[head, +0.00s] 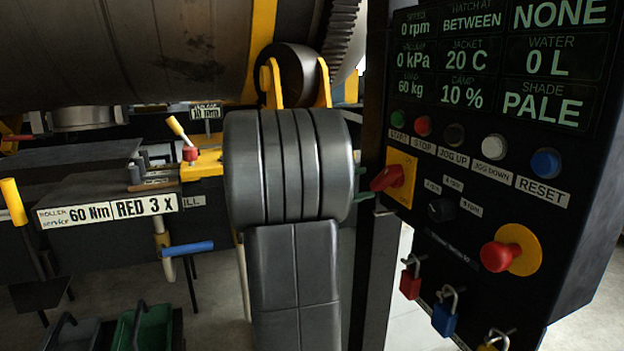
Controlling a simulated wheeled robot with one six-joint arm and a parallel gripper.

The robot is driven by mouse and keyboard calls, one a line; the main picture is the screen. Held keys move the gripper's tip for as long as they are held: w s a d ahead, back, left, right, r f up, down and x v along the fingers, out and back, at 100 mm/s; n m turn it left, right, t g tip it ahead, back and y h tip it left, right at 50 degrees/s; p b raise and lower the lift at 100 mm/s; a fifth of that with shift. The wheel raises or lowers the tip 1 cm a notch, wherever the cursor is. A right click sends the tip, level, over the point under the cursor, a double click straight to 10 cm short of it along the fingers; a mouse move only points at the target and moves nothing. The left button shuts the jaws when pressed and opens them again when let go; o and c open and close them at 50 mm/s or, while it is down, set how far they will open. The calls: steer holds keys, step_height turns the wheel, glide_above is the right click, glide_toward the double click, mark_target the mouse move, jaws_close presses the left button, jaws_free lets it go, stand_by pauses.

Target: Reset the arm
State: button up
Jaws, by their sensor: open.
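My arm (287,170) stands folded in the middle of the view, with a dark ribbed joint above a padded grey link. My gripper (363,184) is mostly hidden behind this joint. Two green fingertips show at its right side, one above the other with a gap between them, and nothing is seen held there. They are close in the picture to the red rotary switch (387,178) on its yellow plate. I cannot tell whether they touch it.
The black control panel (590,215) fills the right, with a blue RESET button (546,163), a red mushroom button (501,250) and hanging padlocks (444,318). A large drum (130,50) is above left. Dark benches with tools and a green bin (150,330) are at left.

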mark_target(377, 179)
steer(key=p+x, duration=0.1)
steer(key=x, duration=0.5)
steer(key=shift+d, duration=0.15)
steer(key=b+v, duration=0.2)
steer(key=v, duration=1.2)
steer(key=p+x, duration=0.2)
steer(key=x, duration=1.2)
steer(key=shift+r, duration=0.1)
steer(key=shift+w+d+f+m+b, duration=0.1)
steer(key=shift+f+m+b, duration=0.1)
steer(key=shift+m+b, duration=0.7)
steer(key=shift+m, duration=0.4)
steer(key=m, duration=0.2)
steer(key=m+b, duration=0.1)
steer(key=m, duration=0.1)
steer(key=shift+r, duration=0.35)
